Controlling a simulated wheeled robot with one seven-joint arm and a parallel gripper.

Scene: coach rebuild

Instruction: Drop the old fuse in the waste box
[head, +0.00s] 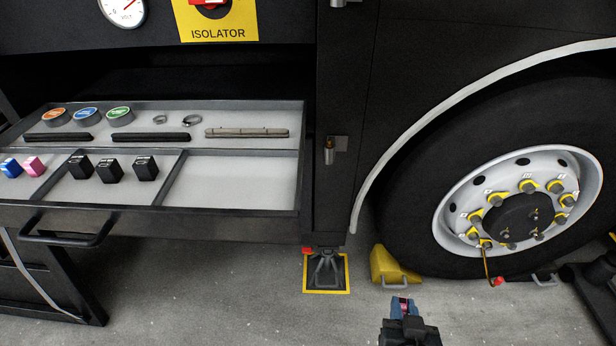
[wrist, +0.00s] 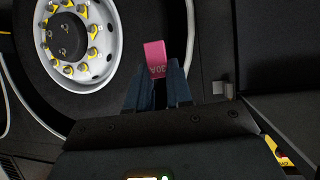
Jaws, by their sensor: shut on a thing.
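My gripper (head: 404,306) is low in the head view, above the floor in front of the wheel. It is shut on a pink fuse (wrist: 155,58), which stands out beyond the blue-grey fingertips in the wrist view, with a "30A"-like marking on it. In the head view only a small bit of the fuse's pink (head: 404,302) shows between the fingers. I cannot make out a waste box in either view. Another pink fuse (head: 34,167) lies in the open drawer beside a blue one (head: 10,168).
The open drawer (head: 235,186) at left holds tape rolls, clamps, dark bars and several black blocks. A bus wheel (head: 520,200) fills the right, with a yellow chock (head: 390,268) at its base. A dark stand (head: 325,270) sits on a yellow-edged floor square. Floor below the drawer is clear.

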